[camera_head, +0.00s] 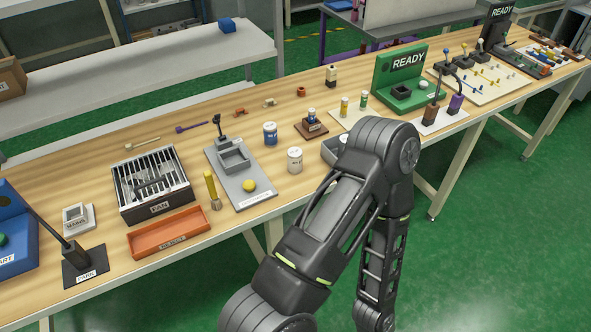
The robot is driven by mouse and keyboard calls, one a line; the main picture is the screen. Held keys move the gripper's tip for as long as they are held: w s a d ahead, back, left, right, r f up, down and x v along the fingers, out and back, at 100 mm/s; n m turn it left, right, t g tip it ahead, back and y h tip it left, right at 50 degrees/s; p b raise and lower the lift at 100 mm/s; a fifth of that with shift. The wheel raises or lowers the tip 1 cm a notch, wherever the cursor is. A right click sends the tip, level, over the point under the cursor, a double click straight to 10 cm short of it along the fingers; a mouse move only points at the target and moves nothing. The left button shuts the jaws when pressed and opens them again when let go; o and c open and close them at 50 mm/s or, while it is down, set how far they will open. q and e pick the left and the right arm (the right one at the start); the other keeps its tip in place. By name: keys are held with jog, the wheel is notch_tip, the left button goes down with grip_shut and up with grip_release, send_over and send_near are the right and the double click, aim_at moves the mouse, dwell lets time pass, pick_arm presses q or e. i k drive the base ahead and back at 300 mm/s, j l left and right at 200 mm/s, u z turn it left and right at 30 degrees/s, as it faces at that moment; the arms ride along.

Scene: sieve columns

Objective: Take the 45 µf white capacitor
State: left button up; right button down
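A white cylinder (294,160) with small dark lettering, which looks like the white capacitor, stands upright on the wooden workbench (240,240). Its lettering is too small to read for certain. A blue cylinder (270,133) with a pale label stands behind it and to its left. One of my arms rises from the bottom of the view, bends to the right of the white cylinder and runs down past the bench's front edge. Neither of my grippers shows in the view.
A grey tray (333,150) right of the white cylinder is partly hidden by my arm. Left are a grey plate (252,196) with a yellow button, a yellow rod (211,187), an orange tray (169,232) and a fan box (152,184). A green READY stand (402,75) is farther right.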

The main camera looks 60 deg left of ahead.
aim_at(294, 154)
jog(key=u, duration=1.9)
